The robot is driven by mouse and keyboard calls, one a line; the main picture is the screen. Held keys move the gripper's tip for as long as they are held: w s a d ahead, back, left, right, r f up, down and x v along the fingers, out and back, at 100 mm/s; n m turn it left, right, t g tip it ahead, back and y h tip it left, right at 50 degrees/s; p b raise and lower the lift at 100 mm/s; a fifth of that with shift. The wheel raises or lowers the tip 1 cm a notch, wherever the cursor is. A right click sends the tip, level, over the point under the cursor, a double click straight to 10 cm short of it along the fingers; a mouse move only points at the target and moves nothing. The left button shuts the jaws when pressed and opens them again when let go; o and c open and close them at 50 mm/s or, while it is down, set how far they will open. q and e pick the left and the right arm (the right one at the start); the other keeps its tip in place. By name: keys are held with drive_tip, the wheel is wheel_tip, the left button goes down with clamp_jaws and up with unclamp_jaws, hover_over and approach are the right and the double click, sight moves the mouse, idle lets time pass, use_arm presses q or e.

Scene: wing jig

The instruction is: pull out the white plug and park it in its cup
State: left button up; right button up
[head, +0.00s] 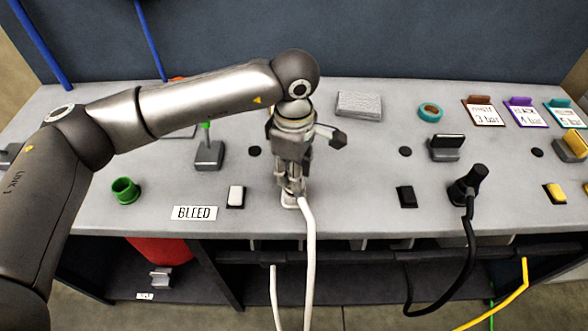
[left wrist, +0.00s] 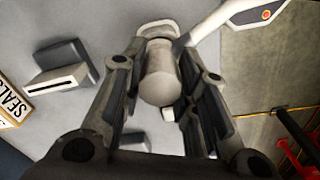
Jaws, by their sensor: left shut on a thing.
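The white plug (left wrist: 160,78) is between the fingers of my left gripper (left wrist: 164,82) in the left wrist view. In the head view my left gripper (head: 291,187) points down at the bench near its front edge, shut on the plug, which it mostly hides. The white cable (head: 309,245) runs from the plug over the front edge and down. The plug's lower end is at a pale base on the bench; I cannot tell whether it is seated or lifted slightly. I cannot make out a white cup. My right gripper is not in view.
A green cup (head: 125,190) stands at the left, near the BLEED label (head: 194,213). A grey block (head: 359,105) lies behind.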

use_arm(q)
drive_tip(key=shift+f, duration=0.1)
drive_tip(key=o, duration=1.1)
drive_tip(key=shift+c, duration=0.2)
wheel_tip(320, 180, up, 12)
